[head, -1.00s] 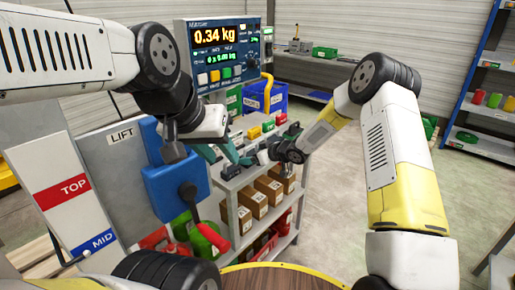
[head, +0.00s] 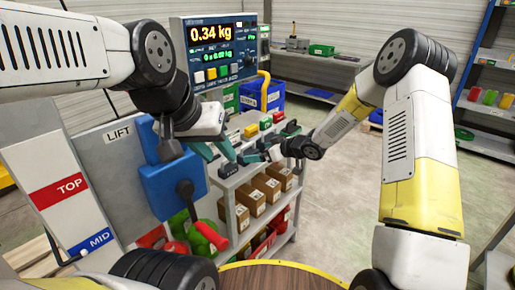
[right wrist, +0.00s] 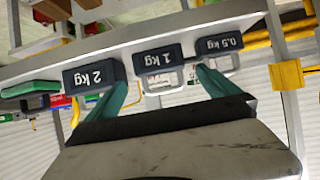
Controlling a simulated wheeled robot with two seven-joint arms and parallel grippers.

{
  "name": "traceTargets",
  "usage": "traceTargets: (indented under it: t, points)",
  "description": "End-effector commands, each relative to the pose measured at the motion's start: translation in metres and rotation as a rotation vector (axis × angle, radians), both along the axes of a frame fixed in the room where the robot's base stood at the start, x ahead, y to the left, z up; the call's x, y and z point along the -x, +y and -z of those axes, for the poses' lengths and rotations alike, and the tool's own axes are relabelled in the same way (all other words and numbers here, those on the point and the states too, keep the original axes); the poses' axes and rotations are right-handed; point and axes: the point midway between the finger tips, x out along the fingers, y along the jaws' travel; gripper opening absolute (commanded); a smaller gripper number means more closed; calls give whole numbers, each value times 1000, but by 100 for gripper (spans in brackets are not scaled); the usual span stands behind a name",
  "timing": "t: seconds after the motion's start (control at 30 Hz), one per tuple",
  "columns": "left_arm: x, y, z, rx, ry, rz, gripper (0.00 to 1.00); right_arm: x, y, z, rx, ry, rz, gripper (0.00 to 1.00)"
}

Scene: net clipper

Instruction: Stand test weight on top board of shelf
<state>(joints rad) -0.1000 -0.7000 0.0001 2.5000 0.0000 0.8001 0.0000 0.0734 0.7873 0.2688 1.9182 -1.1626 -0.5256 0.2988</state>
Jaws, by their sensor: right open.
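Dark labelled test weights with pale handles show upside down in the right wrist view: 2 kg (right wrist: 94,77), 1 kg (right wrist: 158,58) and 0.5 kg (right wrist: 219,45). They stand in a row along a pale board. My right gripper (right wrist: 160,92) is open and empty, its teal fingers apart just short of the weights, around the 1 kg one's position. In the head view it (head: 268,152) reaches in from the right over the shelf (head: 240,183). A dark block (head: 229,169) is at the shelf's near end. My left gripper (head: 222,152) has teal fingers apart above it.
A panel marked LIFT, TOP and MID (head: 75,190) with a blue box and red-handled lever (head: 190,200) stands left of the shelf. A scale display (head: 215,50) reads 0.34 kg. Floor to the right is clear.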

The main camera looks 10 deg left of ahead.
Motion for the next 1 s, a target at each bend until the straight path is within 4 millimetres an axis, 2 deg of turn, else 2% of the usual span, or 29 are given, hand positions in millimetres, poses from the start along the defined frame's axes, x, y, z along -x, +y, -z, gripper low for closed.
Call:
traceTargets:
  t: [0.03,0.2,0.47,0.57,0.67,0.8,0.87,1.0]
  points:
    - [0,0,0,0,0,0,36,5,-9,-6,0,-2,3,100]
    - [0,0,0,0,0,0,36,17,-28,-19,-2,-1,2,100]
    - [0,0,0,0,0,0,36,24,-37,-25,2,-1,3,100]
    - [0,0,0,0,0,0,36,22,-44,-33,28,-8,29,100]
    - [0,0,0,0,0,0,36,18,-65,-54,90,-19,101,100]
    - [0,0,0,0,0,0,36,22,-111,-97,204,-24,260,100]
    - [0,0,0,0,0,0,36,29,-132,-116,247,-16,333,100]
    - [0,0,0,0,0,0,36,59,-178,-157,317,22,495,100]
